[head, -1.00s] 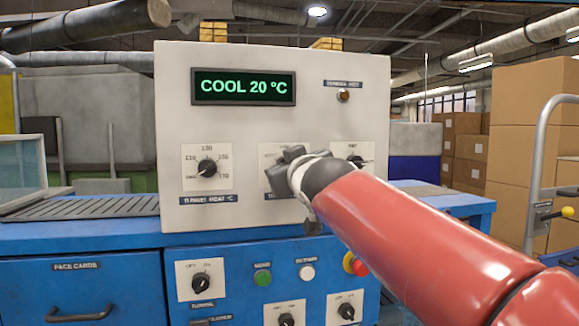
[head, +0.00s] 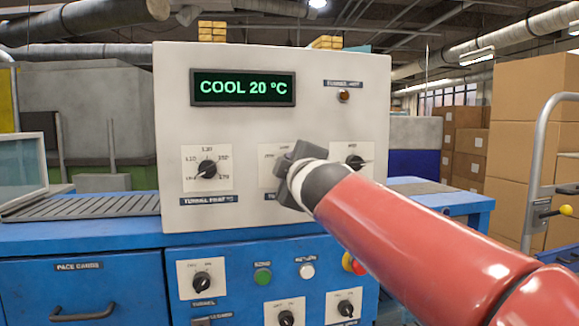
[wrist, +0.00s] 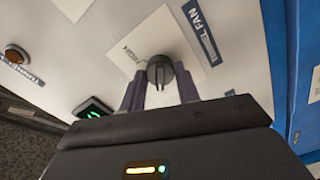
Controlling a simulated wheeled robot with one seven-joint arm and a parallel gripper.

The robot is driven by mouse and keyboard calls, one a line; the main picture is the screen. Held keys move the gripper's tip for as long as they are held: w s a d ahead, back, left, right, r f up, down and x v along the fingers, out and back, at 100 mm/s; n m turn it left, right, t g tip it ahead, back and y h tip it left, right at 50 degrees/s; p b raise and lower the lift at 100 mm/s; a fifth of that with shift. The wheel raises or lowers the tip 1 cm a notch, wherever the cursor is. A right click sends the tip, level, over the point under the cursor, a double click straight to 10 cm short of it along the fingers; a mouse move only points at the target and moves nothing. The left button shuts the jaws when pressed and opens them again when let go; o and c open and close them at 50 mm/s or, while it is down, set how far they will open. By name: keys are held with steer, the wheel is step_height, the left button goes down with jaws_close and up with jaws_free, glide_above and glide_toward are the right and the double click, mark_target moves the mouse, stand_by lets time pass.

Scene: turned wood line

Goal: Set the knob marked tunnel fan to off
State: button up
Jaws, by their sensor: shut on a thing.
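The tunnel fan knob (wrist: 160,72) is a dark round knob on a white square plate, beside a blue label (wrist: 201,32) of which "NEL FAN" can be read in the wrist view. My gripper (wrist: 160,90) has its two purple-grey fingers on either side of the knob, shut on it. In the head view my gripper (head: 290,170) covers the middle plate of the upper row and hides this knob. The word "HIGH" shows on the plate in the wrist view. Which mark the knob points to cannot be told.
The white panel has a display (head: 243,87) reading "COOL 20 °C". A tunnel heat knob (head: 207,169) is left of my gripper and another knob (head: 355,162) is close on its right. Lower blue panel has more knobs, a green button (head: 263,277) and a white button (head: 306,271).

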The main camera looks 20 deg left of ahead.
steer(key=shift+n, duration=0.6)
steer(key=o, duration=1)
steer(key=shift+s, duration=0.1)
steer(key=p+v, duration=0.1)
steer(key=v, duration=0.6)
steer(key=shift+s+d, duration=0.15)
steer(key=shift+s, duration=0.2)
